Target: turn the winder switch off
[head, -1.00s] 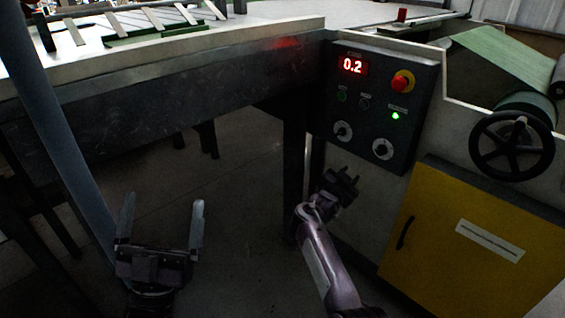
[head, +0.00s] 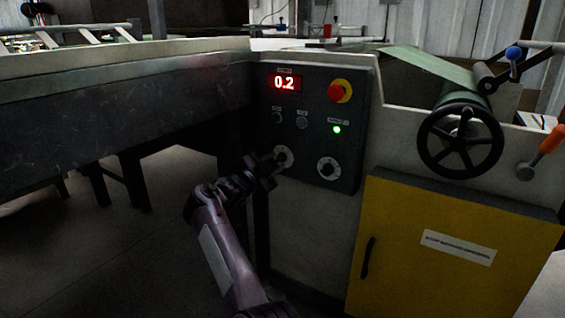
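The dark control panel (head: 312,125) on the machine's front carries two rotary switches. The left rotary switch (head: 285,154) is partly covered by my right gripper. The right rotary switch (head: 328,168) is fully visible, with a white dial face and dark knob. The labels are too small to read, so I cannot tell which is the winder switch. My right gripper (head: 270,165) is at the left rotary switch, overlapping its lower left; I cannot tell if it touches, or whether its dark fingers are apart. My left gripper is out of view.
The panel also has a red display reading 0.2 (head: 284,83), a red emergency button (head: 339,91) and a lit green lamp (head: 337,129). A black handwheel (head: 461,141) and a yellow cabinet door (head: 450,250) are to the right. Open floor lies at lower left.

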